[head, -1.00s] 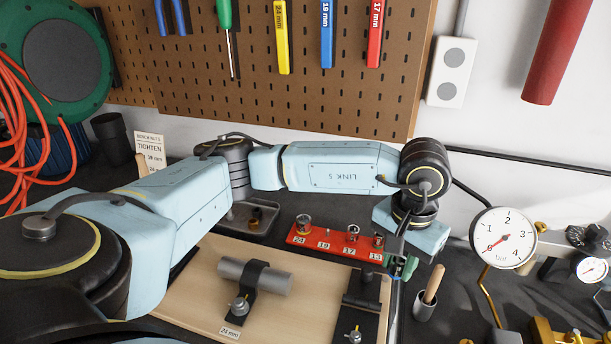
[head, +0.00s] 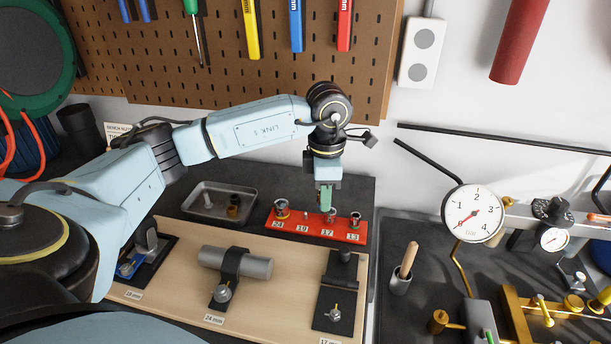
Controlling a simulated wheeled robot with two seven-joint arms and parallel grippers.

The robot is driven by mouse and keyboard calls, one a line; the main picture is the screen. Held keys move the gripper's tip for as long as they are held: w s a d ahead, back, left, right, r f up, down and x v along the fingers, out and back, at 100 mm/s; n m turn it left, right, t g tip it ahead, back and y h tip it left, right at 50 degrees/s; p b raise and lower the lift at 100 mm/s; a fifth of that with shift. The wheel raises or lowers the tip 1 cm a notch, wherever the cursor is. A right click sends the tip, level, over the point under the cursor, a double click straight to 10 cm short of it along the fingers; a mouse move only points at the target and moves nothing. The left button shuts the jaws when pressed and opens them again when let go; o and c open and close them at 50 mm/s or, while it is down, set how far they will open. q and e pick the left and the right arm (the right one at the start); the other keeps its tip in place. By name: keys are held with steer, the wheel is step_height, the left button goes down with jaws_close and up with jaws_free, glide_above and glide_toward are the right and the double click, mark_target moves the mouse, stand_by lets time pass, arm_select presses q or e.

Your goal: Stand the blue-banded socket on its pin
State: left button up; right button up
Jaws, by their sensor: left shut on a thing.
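My left gripper (head: 325,197) hangs pointing down over the red socket rail (head: 340,235), between the 19 and 17 places. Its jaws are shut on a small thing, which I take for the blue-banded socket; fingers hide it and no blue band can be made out. The rail's 19 place shows a thin bare pin (head: 305,215). Sockets stand at the 24 place (head: 282,208) and the 13 place (head: 355,218); the socket at 17 (head: 331,214) sits just below the gripper. My right gripper is not in view.
A grey tray (head: 190,208) with small parts lies left of the rail. In front is a wooden board (head: 175,285) with clamped fixtures. A cup with a wooden handle (head: 400,283) and a pressure gauge (head: 473,213) stand right. The pegboard is behind.

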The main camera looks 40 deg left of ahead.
arm_select(q)
steer(key=a+n, duration=0.1)
steer(key=n, duration=0.2)
steer(key=a+n, duration=0.2)
steer(key=n, duration=0.1)
steer(key=a+r+n, duration=0.1)
steer(key=a+n, duration=0.1)
steer(key=n, duration=0.2)
steer(key=shift+a, duration=0.15)
steer(key=shift+f+b, duration=1.6)
steer(key=shift+f, duration=0.95)
steer(key=shift+f+b, duration=0.5)
steer(key=shift+f, duration=0.35)
steer(key=shift+f, duration=0.1)
steer(key=shift+f+b, duration=0.5)
steer(key=shift+f, duration=0.1)
